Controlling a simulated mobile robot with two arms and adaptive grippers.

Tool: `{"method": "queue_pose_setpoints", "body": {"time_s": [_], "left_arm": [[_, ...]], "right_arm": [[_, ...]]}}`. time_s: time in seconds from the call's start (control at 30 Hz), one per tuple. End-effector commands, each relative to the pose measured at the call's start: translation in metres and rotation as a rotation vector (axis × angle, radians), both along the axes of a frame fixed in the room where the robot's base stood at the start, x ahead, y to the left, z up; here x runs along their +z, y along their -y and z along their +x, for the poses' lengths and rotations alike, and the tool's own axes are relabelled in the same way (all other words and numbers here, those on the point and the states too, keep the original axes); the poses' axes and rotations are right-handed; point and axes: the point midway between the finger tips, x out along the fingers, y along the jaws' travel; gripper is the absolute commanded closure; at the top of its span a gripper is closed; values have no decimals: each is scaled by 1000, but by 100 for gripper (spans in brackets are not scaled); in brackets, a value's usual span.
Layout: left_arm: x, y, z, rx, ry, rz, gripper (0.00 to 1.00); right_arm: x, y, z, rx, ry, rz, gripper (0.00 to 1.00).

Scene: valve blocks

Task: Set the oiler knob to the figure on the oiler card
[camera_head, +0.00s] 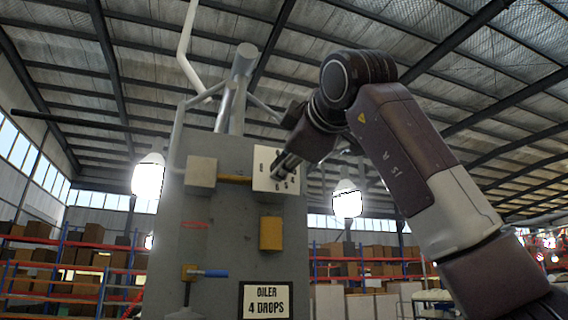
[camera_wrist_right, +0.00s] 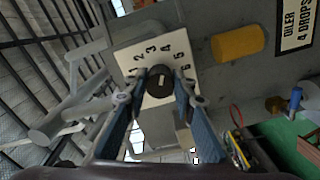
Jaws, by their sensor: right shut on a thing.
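The oiler card (camera_head: 264,300) is a pale plate with a dark frame, low on the grey block, and reads "OILER 4 DROPS". It also shows at the top right of the right wrist view (camera_wrist_right: 296,24). The white dial plate (camera_head: 264,170) has figures in an arc; in the right wrist view (camera_wrist_right: 131,62) they run from 1 to 6. The dark round oiler knob (camera_wrist_right: 153,84) sits on it with a small light mark; which figure it points at I cannot tell. My right gripper (camera_wrist_right: 158,80) is shut on the knob, one blue finger on each side. My left gripper is not in view.
The grey block (camera_head: 220,230) also carries a yellow block (camera_head: 270,233), a beige box (camera_head: 201,173) and a blue-handled valve (camera_head: 208,273). A red ring (camera_head: 194,224) is on its face. Pipes (camera_head: 238,85) rise above it. Shelves with boxes stand far behind.

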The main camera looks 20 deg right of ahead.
Motion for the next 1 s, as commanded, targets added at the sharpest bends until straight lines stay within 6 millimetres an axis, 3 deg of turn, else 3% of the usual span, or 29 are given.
{"method": "queue_pose_setpoints", "body": {"time_s": [0.17, 0.2, 0.37, 0.73, 0.87, 1.0], "left_arm": [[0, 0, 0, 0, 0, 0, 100], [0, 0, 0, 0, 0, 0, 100], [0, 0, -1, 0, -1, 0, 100], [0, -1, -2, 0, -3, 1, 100], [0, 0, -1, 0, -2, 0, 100], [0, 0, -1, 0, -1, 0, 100]], "right_arm": [[-2, 0, 1, 0, -5, -1, 100], [-2, 0, 1, 0, -5, -1, 75], [-2, 0, 1, 0, -4, -1, 58], [0, 1, -6, 0, -1, -2, 58], [1, 1, -24, 1, 3, -4, 58], [1, 2, -54, 1, 3, -4, 58]]}}
